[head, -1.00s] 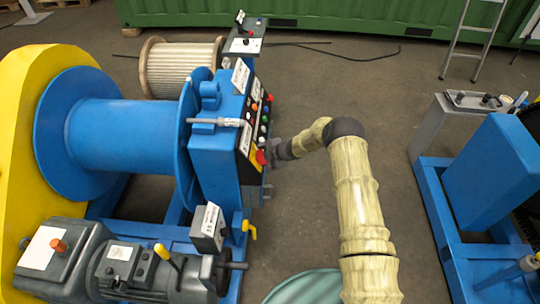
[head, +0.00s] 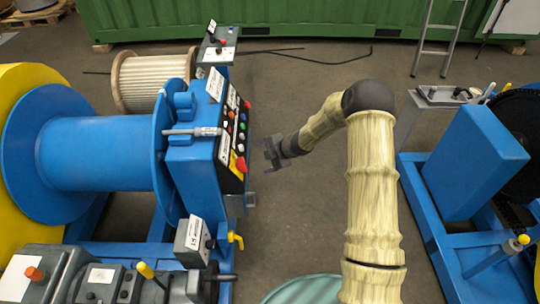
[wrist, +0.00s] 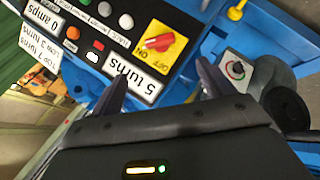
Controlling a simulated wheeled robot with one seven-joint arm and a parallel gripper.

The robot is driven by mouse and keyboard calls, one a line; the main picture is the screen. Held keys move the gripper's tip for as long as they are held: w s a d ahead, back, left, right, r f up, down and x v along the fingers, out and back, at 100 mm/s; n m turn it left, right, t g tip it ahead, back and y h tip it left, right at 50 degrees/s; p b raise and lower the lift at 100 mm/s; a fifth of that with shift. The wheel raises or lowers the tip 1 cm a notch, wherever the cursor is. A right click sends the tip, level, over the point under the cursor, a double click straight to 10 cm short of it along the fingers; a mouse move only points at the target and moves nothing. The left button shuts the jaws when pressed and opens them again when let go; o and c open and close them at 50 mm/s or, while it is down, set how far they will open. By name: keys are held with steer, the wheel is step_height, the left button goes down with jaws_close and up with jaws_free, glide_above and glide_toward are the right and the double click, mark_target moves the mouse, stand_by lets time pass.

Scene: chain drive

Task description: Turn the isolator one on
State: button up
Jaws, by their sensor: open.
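A red rotary handle on a yellow plate marked ON and OFF (wrist: 158,43) sits on the black control panel; I take it as the isolator. It appears upside down in the wrist view, with the handle lying slightly slanted across the plate. In the head view the red handle (head: 240,164) is at the panel's lower end. My gripper (head: 270,153) is to the right of the panel, apart from it. In the wrist view my open, empty fingers (wrist: 158,82) point at the panel, with the yellow plate beyond the gap between them.
A second small dial with a red and green ring (wrist: 235,69) is beside the right finger. Coloured buttons (head: 242,126) line the panel. A blue drum winch (head: 95,155) stands left and another blue machine (head: 475,160) right. Open floor (head: 300,90) lies between.

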steer(key=shift+v, duration=1.55)
steer(key=s+d+r+m+h+p, duration=0.2)
steer(key=s+d+r+m+h, duration=0.4)
steer(key=s+d+r+m, duration=0.45)
steer(key=s+r+m+g, duration=0.1)
steer(key=s+r+m, duration=0.2)
steer(key=s, duration=0.3)
steer(key=s+r+m+p, duration=0.1)
steer(key=s+r+m, duration=0.2)
steer(key=s+m, duration=0.2)
steer(key=s+r+m+g, duration=0.1)
steer(key=s+r+m, duration=0.2)
steer(key=s+m, duration=0.2)
steer(key=s+d, duration=0.1)
steer(key=s, duration=0.2)
steer(key=shift+g+h, duration=0.3)
